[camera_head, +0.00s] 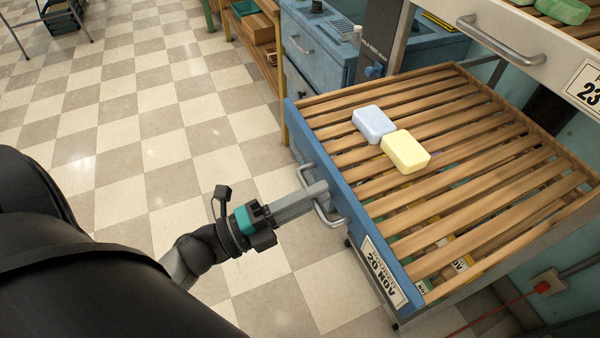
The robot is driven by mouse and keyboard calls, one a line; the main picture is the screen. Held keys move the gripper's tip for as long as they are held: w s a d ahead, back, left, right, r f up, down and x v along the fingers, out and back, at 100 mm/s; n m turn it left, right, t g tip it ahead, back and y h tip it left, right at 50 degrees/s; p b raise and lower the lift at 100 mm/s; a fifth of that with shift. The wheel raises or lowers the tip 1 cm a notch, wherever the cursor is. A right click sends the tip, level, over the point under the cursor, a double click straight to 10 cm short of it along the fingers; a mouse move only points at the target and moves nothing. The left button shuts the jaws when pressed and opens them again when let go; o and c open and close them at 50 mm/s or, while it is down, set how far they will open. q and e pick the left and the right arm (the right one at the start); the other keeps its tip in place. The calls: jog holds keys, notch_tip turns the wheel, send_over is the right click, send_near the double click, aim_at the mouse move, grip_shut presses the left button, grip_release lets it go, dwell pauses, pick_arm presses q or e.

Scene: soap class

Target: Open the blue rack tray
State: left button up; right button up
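The blue rack tray (358,228) has a blue front, a wooden slatted bed and a label reading "20 NOV". It stands well out from under the upper tray. A light blue soap bar (373,124) and a yellow soap bar (405,151) lie side by side on its slats. A metal handle (328,213) is on its front. My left gripper (318,191) is at the handle, its grey fingers close together around the bar. My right gripper is not in view.
A white upper tray (559,61) with its own handle and green soap is at top right. A blue cabinet (318,47) stands behind the tray, with wooden shelves (257,37) beside it. The checkered floor (150,130) on the left is clear.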

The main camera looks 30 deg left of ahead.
pick_arm(q)
jog(key=v, duration=1.5)
jog(key=shift+a+b, duration=0.15)
jog(key=shift+b, duration=0.25)
jog(key=w+a+f+n+g+y, duration=0.15)
jog(key=f+n+y, duration=0.35)
jog(key=f+n, duration=0.5)
jog(key=w+a+f+n+g+y, duration=0.15)
jog(key=f+n+y, duration=0.4)
jog(key=f, duration=0.85)
jog(key=s+d+f+n+g, duration=0.2)
jog(key=s+f+g, duration=0.2)
jog(key=s+f, duration=0.2)
jog(key=s+d+f+n+g+y, duration=0.1)
jog(key=s+d+f+n+g, duration=0.2)
jog(key=s+f, duration=0.3)
jog(key=s+d+f+n+g, duration=0.2)
jog(key=s+f+g, duration=0.3)
jog(key=f, duration=0.4)
jog(key=shift+s+d, duration=0.45)
jog(key=shift+s, duration=0.05)
